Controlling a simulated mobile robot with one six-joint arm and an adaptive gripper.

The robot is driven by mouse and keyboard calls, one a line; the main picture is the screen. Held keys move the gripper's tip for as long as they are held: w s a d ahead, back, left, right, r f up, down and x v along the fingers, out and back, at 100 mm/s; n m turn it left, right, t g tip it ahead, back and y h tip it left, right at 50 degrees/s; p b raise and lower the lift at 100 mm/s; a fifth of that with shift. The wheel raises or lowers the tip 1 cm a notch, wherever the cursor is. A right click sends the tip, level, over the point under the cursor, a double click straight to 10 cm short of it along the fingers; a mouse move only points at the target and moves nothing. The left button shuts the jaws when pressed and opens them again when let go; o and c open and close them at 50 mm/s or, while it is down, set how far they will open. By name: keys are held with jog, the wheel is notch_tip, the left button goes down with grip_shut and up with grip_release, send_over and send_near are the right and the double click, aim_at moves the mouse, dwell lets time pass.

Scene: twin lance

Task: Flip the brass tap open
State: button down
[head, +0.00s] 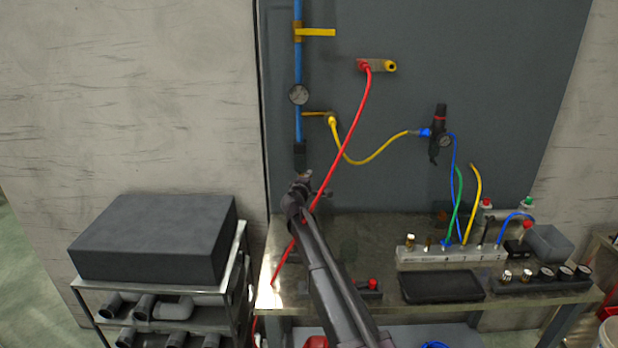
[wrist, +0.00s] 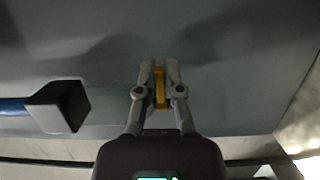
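In the head view, the brass tap (head: 298,32) sits high on the blue vertical pipe, with a flat yellow lever (head: 319,32) pointing right, across the pipe. My gripper (head: 303,182) is well below it, just under the dark block at the pipe's lower end. In the wrist view, the two fingers of my gripper (wrist: 160,68) are close together. A narrow yellow-gold piece (wrist: 160,90) shows between them; I cannot tell whether they press on it or what it belongs to. The tap is not recognisable in the wrist view.
A red hose (head: 350,140) crosses beside my gripper. The dark pipe end block (wrist: 58,106) is left in the wrist view. The bench (head: 275,290) carries fittings.

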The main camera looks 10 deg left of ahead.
jog(key=shift+w+n+y, duration=0.1)
jog(key=shift+n+y, duration=0.2)
jog(key=shift+y, duration=0.1)
jog(key=shift+w+n+y, duration=0.2)
jog(key=shift+n+y, duration=0.4)
jog(key=shift+y, duration=0.35)
jog(key=shift+w+n+y, duration=0.15)
jog(key=shift+n+y, duration=0.45)
jog(key=shift+y, duration=0.35)
jog(key=c, duration=0.8)
grip_release()
jog(key=shift+o, duration=0.2)
jog(key=shift+s, duration=0.1)
jog(key=s+d, duration=0.2)
jog(key=s, duration=0.9)
jog(key=shift+s, duration=0.35)
